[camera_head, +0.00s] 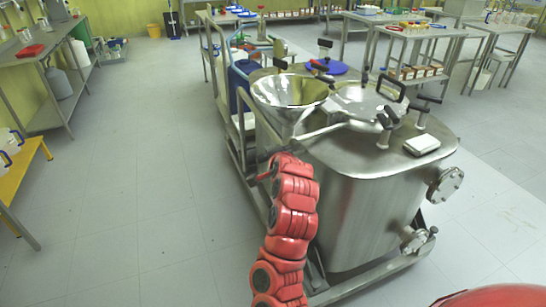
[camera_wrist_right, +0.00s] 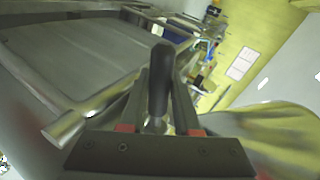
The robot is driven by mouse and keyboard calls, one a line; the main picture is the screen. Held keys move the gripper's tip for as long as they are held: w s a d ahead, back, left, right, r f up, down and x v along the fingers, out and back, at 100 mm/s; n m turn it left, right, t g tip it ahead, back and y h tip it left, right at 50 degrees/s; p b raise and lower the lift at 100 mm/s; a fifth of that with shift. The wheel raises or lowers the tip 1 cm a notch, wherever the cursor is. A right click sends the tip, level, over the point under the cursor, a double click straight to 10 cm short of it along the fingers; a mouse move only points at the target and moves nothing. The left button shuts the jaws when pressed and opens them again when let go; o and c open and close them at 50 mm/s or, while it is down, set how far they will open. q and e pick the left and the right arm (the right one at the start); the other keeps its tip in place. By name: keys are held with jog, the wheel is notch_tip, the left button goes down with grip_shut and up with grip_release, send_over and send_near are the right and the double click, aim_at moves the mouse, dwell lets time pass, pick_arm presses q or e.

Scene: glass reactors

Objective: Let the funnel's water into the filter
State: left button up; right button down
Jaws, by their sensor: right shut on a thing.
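The steel funnel (camera_head: 290,92) stands at the left edge of the large steel filter vessel (camera_head: 355,185). Its wide mouth faces up; I cannot tell the water level inside. In the right wrist view, my right gripper (camera_wrist_right: 161,78) is shut on a black valve handle (camera_wrist_right: 160,72), with one finger on each side. A curved shiny surface, likely the funnel (camera_wrist_right: 275,130), is at the right, and the steel vessel (camera_wrist_right: 70,60) is at the left. In the head view, a red arm of mine reaches to below the funnel; its gripper is hidden there. My left gripper is not in view.
A metal cart rail (camera_head: 225,110) runs along the left. Blue containers (camera_head: 243,75) stand behind. Open floor lies to the left.

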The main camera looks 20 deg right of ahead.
jog(key=shift+r+m+y+p, duration=0.6)
jog(key=shift+r+m+y, duration=0.1)
jog(key=shift+r+m, duration=0.15)
jog(key=c, duration=0.6)
grip_release()
jog(key=p+v, duration=1.7)
jog(key=p, duration=0.6)
jog(key=shift+s+r, duration=0.1)
jog(key=shift+r, duration=0.15)
